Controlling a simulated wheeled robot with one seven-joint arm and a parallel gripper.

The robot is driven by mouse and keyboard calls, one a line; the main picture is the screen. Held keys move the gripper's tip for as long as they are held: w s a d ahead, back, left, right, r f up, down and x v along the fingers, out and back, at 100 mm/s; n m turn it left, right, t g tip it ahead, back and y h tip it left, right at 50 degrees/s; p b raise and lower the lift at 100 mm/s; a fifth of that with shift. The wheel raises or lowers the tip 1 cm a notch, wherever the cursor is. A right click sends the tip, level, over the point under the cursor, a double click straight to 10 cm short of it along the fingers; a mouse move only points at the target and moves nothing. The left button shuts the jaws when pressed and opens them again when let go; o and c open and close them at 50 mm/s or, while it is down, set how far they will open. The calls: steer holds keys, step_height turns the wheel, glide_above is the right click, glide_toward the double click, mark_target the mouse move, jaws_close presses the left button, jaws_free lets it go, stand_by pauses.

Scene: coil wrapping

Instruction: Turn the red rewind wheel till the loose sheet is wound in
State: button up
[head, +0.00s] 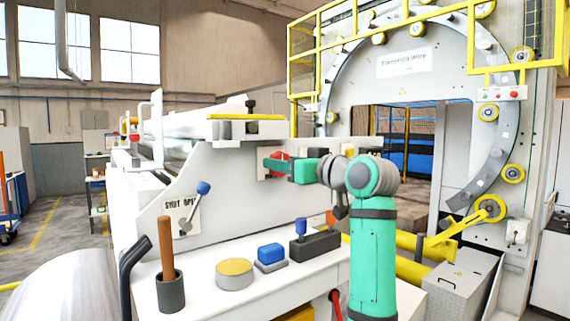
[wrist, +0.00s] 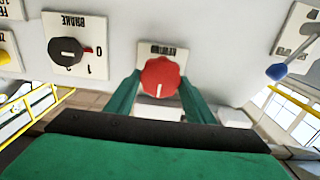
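The red rewind wheel (wrist: 161,77) is a small scalloped knob under a plate marked REWIND, upside down in the wrist view. In the head view the wheel (head: 277,160) is partly covered by my green gripper (head: 272,164), which reaches it from the right. In the wrist view my gripper's (wrist: 161,80) two green fingers lie one on each side of the wheel, against its edges with no clear gap. I cannot make out the loose sheet in either view.
A BRAKE switch (wrist: 68,51) is beside the wheel. A blue-tipped SHUT/OPEN lever (head: 196,201) is on the machine's side. The white ledge below holds a cup with a brown handle (head: 167,250), a yellow-topped disc (head: 234,269) and a dark block (head: 314,243). A large ring (head: 335,60) stands behind.

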steer(key=shift+w+d+f+m, duration=0.1)
steer(key=shift+f+m, duration=0.1)
steer(key=shift+m, duration=3.75)
steer(key=shift+s+d+f+m, duration=0.1)
steer(key=shift+f+m, duration=0.05)
steer(key=shift+m, duration=3.75)
steer(key=shift+w+d+f+m, duration=0.1)
steer(key=shift+f+m, duration=0.1)
steer(key=shift+m, duration=3.75)
steer(key=shift+w+a, duration=0.1)
